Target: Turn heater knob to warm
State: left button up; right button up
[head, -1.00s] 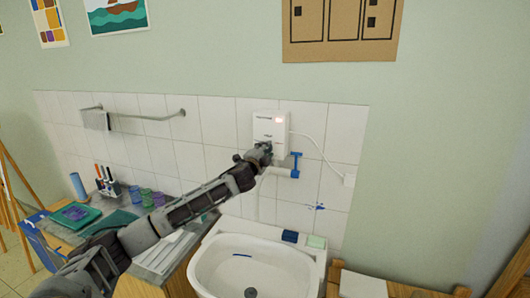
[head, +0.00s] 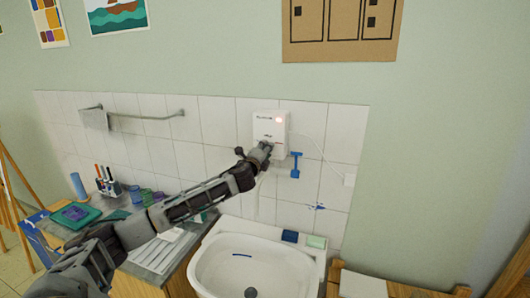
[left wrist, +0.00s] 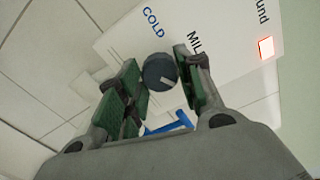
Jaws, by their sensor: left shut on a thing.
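The white water heater (head: 270,118) hangs on the tiled wall above the basin, with a lit red lamp on its front. In the left wrist view its face (left wrist: 225,28) carries the words COLD and MIL..., partly covered by a finger. The round dark grey knob (left wrist: 159,68) has a pale pointer mark. My left gripper (head: 264,150) reaches the heater's lower front. In the wrist view its green-padded fingers (left wrist: 160,84) stand either side of the knob, shut on it. The head view hides the knob behind the gripper. My right gripper is not in view.
The white basin (head: 253,267) is below, with a blue and a green block on its rim. A blue tap lever (head: 296,165) sits just right of the gripper. A towel rail (head: 145,116) is on the left wall. The left counter holds cups and pens.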

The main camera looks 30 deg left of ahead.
pick_arm(q)
jog(key=o, duration=1)
jog(key=shift+o, duration=0.2)
jog(key=shift+s, duration=0.2)
jog(key=shift+v, duration=0.75)
jog(key=v, duration=1)
jog(key=shift+f, duration=0.1)
jog(key=shift+f, duration=0.1)
